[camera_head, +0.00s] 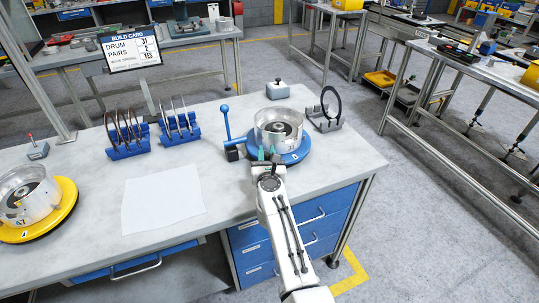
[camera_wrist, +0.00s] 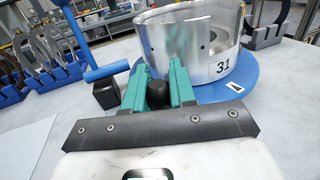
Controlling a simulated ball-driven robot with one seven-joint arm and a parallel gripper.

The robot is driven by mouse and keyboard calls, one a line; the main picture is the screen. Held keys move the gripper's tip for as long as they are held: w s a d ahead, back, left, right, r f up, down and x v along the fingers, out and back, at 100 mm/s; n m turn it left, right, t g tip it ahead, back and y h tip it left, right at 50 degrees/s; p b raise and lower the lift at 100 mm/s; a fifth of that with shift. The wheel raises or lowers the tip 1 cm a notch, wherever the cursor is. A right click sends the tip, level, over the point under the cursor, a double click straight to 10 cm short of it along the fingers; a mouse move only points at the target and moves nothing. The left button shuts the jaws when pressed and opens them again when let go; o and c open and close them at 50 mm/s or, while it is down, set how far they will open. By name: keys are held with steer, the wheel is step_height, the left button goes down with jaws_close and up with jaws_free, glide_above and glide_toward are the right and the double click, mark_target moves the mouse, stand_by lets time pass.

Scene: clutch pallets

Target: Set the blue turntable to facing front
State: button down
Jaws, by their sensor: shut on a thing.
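The blue turntable (camera_head: 298,152) sits on the near bench and carries a silver drum (camera_head: 265,131). In the wrist view the turntable (camera_wrist: 245,76) shows as a blue disc with a white tag with a black mark (camera_wrist: 237,87) at its near edge, below the drum's number 31 (camera_wrist: 223,67). My gripper (camera_head: 267,155) is at the turntable's near rim. In the wrist view its green fingers (camera_wrist: 158,90) are closed around a black knob (camera_wrist: 157,95) at the rim. The far side of the turntable is hidden by the drum.
A blue lever (camera_head: 226,122) on a black block (camera_head: 232,154) stands just left of the turntable. A dark ring on a stand (camera_head: 328,118) is at its right. A yellow turntable (camera_head: 65,205) with another drum is far left. Blue racks (camera_head: 128,152) and paper (camera_head: 162,199) lie between.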

steer(key=shift+a+f, duration=0.35)
steer(key=shift+f, duration=0.1)
stand_by(2.9)
steer(key=c, duration=1.1)
jaws_free()
steer(key=shift+w, duration=0.2)
steer(key=shift+o, duration=0.9)
steer(key=shift+r, duration=0.2)
steer(key=shift+s+a+r+p, duration=0.1)
steer(key=shift+s+r+p, duration=0.05)
steer(key=shift+s+p, duration=0.3)
steer(key=s+p, duration=0.1)
steer(key=s, duration=0.2)
steer(key=s+p, duration=0.2)
steer(key=s, duration=0.1)
steer(key=s+p, duration=0.2)
steer(key=s, duration=0.1)
steer(key=shift+d, duration=0.3)
steer(key=shift+s, duration=0.45)
steer(key=shift+d, duration=0.1)
steer(key=shift+c, duration=0.4)
